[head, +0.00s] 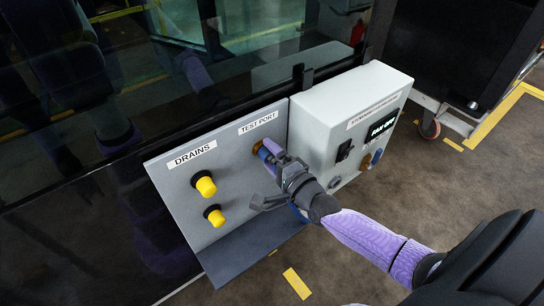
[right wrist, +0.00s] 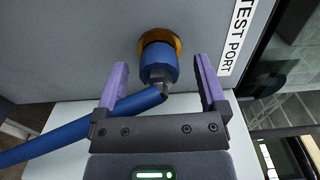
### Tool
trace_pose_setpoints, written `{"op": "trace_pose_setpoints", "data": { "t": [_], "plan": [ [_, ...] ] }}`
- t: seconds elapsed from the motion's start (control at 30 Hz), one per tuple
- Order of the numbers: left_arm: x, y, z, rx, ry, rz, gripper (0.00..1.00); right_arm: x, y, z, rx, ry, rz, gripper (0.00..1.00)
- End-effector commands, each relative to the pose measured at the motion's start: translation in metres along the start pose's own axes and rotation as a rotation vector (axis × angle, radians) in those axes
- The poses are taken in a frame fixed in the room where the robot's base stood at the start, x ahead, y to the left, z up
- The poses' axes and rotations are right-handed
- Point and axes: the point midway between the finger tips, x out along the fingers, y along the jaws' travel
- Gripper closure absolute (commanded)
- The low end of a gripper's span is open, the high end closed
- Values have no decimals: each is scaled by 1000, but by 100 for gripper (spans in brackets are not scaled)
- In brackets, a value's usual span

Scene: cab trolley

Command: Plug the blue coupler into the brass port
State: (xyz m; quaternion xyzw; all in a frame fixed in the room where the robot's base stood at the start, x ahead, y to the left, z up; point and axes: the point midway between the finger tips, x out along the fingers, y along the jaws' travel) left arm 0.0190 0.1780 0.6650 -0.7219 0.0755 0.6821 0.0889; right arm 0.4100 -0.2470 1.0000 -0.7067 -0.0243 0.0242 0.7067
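The blue coupler (right wrist: 158,62) sits against the brass port (right wrist: 166,38) on the grey panel, in line with it. The port's brass rim shows around the coupler's far end; how deep it sits is hidden. In the head view the port (head: 256,146) is below the TEST PORT label, and the coupler (head: 265,154) is partly covered by my gripper. My right gripper (right wrist: 163,85) is open, with its purple fingers on either side of the coupler and visible gaps to both. A blue hose (right wrist: 90,128) bends from the coupler's near end to the left. My left gripper is not in view.
Two yellow knobs (head: 206,186) stick out under the DRAINS label (head: 190,155). A light grey box (head: 345,110) with a display and sockets adjoins the panel on the right. A dark glass wall (head: 150,70) stands behind. Open floor (head: 440,190) lies to the right.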

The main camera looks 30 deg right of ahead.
Motion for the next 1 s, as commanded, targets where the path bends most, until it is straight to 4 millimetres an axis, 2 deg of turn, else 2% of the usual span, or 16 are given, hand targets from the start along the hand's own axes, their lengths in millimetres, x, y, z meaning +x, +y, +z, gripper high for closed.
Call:
{"op": "trace_pose_setpoints", "data": {
  "t": [0.13,0.23,0.5,0.7,1.0],
  "plan": [
    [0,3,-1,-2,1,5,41,-1,0,0,0,0,1,9],
    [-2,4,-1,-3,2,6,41,-9,0,0,-1,0,2,9],
    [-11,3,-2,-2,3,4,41,-66,0,0,-1,0,4,9],
    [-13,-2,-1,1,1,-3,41,-94,0,0,0,0,2,9],
    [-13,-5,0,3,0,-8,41,-99,0,0,0,0,-1,9]
  ]
}}
